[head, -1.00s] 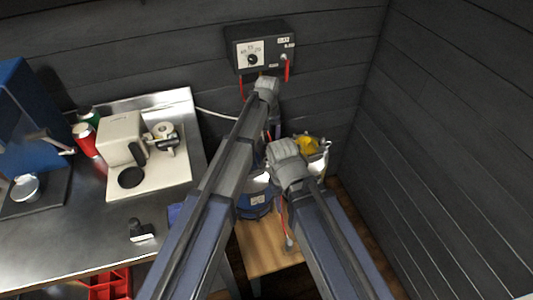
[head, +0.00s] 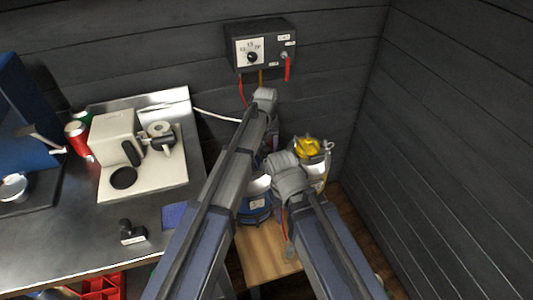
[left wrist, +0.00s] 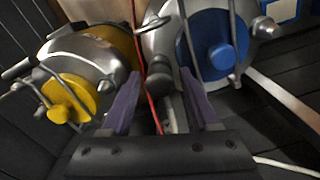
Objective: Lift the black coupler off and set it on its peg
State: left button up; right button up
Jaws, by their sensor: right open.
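My left gripper (head: 264,96) is the higher one in the head view, in front of the wall below the control box. In the left wrist view its two purple fingers (left wrist: 160,90) are apart. A dark, rounded knob (left wrist: 158,86) shows between them with gaps on both sides; I cannot tell whether it is part of the black coupler. My right gripper (head: 286,160) is lower, open, its fingertips hidden by its own wrist. A metal keg-like vessel with a yellow fitting (left wrist: 70,97) and another with a blue fitting (left wrist: 221,55) show in the left wrist view. I cannot identify the peg.
A grey control box (head: 260,47) with a dial and red lines hangs on the wall. The steel counter at left holds a cream machine (head: 113,140), a red can (head: 78,137) and a small black labelled item (head: 131,235). A wooden board (head: 262,258) lies below the arms.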

pick_arm(q)
grip_shut()
jog(key=shift+r, duration=0.15)
dwell(0.5)
